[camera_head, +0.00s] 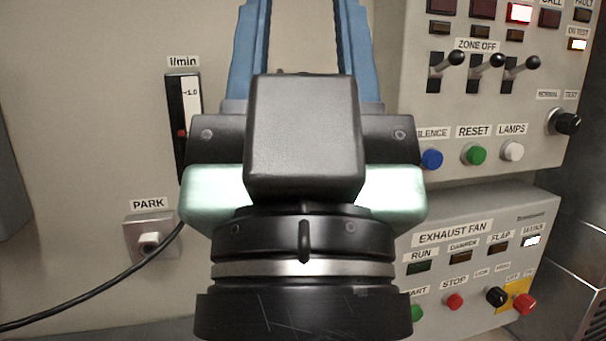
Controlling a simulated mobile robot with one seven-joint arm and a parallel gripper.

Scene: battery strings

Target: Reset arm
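My gripper (302,30) fills the middle of the head view, seen from behind, with its black body and wrist in front. Its two blue fingers point up and stand well apart, with bare wall showing between them. The fingertips are cut off by the top edge of the picture. I see nothing held between the visible parts of the fingers. The gripper body hides part of the wall and the left edges of the panels behind it.
At right is an alarm panel (545,105) with switches and buttons, above an exhaust fan panel (500,285). At left, a flow gauge (183,125) hangs on the wall above a PARK socket (151,240). A black cable (90,301) runs from behind my gripper to the left.

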